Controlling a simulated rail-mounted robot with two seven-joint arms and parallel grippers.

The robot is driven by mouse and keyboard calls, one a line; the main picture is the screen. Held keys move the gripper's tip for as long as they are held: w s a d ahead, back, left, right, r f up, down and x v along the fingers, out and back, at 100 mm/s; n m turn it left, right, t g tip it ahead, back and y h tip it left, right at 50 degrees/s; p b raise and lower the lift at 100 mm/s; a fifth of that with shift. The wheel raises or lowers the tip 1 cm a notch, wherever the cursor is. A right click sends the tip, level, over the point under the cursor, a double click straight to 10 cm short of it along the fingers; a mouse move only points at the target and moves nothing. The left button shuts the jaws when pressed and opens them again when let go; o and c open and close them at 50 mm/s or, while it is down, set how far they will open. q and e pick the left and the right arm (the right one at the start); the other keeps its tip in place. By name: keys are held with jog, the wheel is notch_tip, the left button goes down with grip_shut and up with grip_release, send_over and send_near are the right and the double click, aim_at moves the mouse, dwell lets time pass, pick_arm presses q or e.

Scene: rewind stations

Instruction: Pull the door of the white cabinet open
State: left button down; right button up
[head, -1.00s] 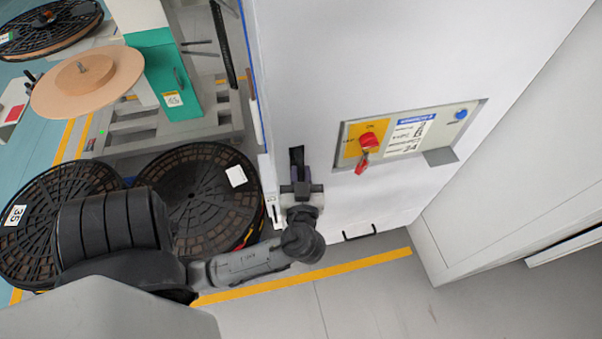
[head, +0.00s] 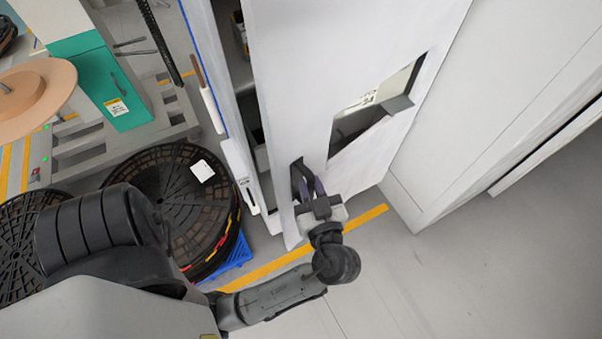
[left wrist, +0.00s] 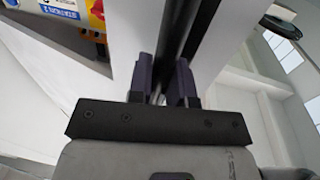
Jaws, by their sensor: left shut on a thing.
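The white cabinet's door (head: 300,95) stands partly open in the head view, its left edge swung out towards me. A dark gap with shelves shows between the door and the cabinet body (head: 209,75). The dark door handle (head: 297,170) sits in a recess near the door's left edge. My left gripper (head: 311,188) is shut on the handle. In the left wrist view its two fingers (left wrist: 163,85) close around the dark handle bar (left wrist: 181,32). My right gripper is not in view.
Stacked black reels (head: 172,200) on a blue pallet (head: 233,256) stand left of the cabinet. A green machine (head: 112,88) is behind them. A white wall unit (head: 480,110) stands to the right. The grey floor (head: 400,270) in front of the door is clear.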

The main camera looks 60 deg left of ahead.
pick_arm(q)
jog(key=shift+w+d, duration=0.15)
jog(key=shift+d, duration=0.35)
jog(key=c, duration=1.1)
grip_release()
jog(key=shift+a, duration=0.1)
